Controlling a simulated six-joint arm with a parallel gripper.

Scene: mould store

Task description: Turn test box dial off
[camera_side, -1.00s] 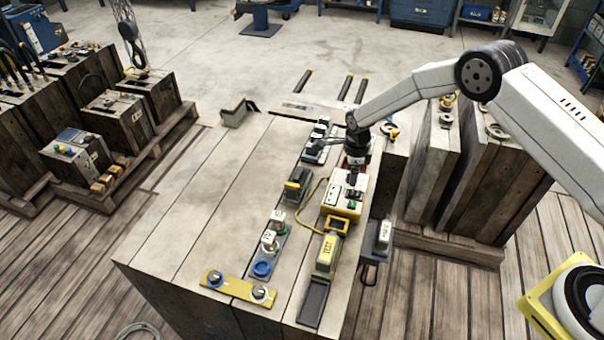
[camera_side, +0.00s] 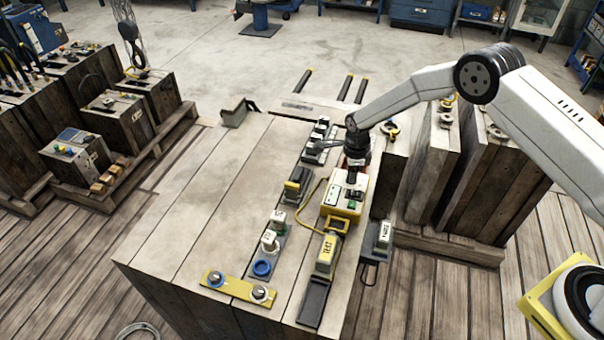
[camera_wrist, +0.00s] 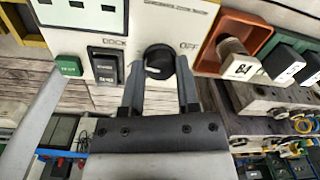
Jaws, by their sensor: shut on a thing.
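The yellow and white test box (camera_side: 341,208) sits on the wooden bench top, with its dial end under my gripper. In the wrist view its pale panel (camera_wrist: 130,25) carries a round black dial (camera_wrist: 158,58), with the word OFF to its right. My gripper (camera_wrist: 159,72) points down at the panel, one finger on each side of the dial, and is shut on it. A small pale mark shows on the dial, but its exact heading is hard to tell. In the side view my gripper (camera_side: 354,176) largely hides the dial.
A black rocker switch (camera_wrist: 106,64) and a green button (camera_wrist: 68,65) are left of the dial. An orange holder (camera_wrist: 233,30) with a labelled plug (camera_wrist: 238,66) is close on the right. The yellow TEST plug (camera_side: 326,251) is on the near side. The bench's left half is clear.

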